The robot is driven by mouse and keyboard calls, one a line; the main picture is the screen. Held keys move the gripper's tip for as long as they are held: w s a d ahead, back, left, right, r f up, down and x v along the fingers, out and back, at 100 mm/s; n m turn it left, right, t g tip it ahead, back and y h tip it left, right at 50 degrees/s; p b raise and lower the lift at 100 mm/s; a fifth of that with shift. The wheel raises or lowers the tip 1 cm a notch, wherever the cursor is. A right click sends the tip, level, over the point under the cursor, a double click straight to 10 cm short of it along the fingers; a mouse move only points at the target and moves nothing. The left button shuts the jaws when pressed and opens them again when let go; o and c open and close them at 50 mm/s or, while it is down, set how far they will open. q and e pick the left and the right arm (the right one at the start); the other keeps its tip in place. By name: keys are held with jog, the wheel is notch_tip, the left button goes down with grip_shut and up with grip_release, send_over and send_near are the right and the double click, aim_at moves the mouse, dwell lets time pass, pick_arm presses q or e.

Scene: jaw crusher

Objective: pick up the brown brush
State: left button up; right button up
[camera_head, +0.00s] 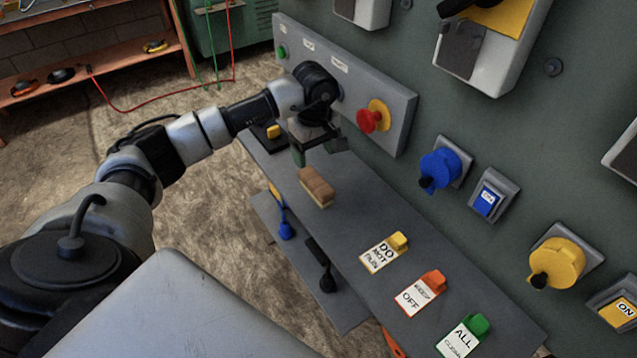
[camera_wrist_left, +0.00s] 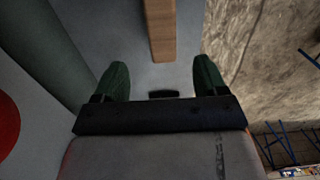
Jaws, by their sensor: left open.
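The brown brush (camera_head: 316,187) lies on the grey shelf, with a brown wooden back and paler bristles below. In the left wrist view the brush (camera_wrist_left: 161,28) is a brown bar at the top, beyond the fingertips and between their lines. My left gripper (camera_head: 315,146) is just behind the brush, near the panel, and does not hold it. In the left wrist view its two green fingers (camera_wrist_left: 160,80) are wide apart with nothing between them. My right gripper is not in view.
The grey shelf (camera_head: 350,215) also bears a yellow "do not run" tag (camera_head: 384,252), an orange "keep off" tag (camera_head: 420,292) and a green "all clear" tag (camera_head: 463,336). A red button (camera_head: 370,120) sits close beside my left gripper. A lower shelf (camera_head: 300,270) holds tools.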

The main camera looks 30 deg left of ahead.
aim_at(316, 180)
pick_arm(q)
notch_tip(316, 180, down, 4)
jog(key=shift+d+f, duration=0.1)
jog(key=shift+f, duration=0.15)
jog(key=f, duration=0.2)
jog(key=f+p, duration=0.1)
jog(key=f, duration=0.1)
jog(key=shift+s+d+f, duration=0.1)
jog(key=shift+s+d, duration=0.15)
jog(key=shift+s, duration=0.1)
jog(key=shift+w+f, duration=0.1)
jog(key=shift+f, duration=0.4)
jog(key=c, duration=1)
jog(key=shift+c, duration=0.2)
jog(key=shift+r, duration=0.1)
jog(key=shift+r, duration=0.65)
notch_tip(316, 180, up, 3)
jog(key=shift+d+b, duration=0.15)
jog(key=shift+b, duration=0.15)
jog(key=s+d+r, duration=0.6)
jog(key=s+d, duration=0.1)
jog(key=s, duration=0.1)
jog(key=shift+s+d+r+b, duration=0.25)
jog(key=shift+d+r+b, duration=0.05)
jog(key=shift+d, duration=0.1)
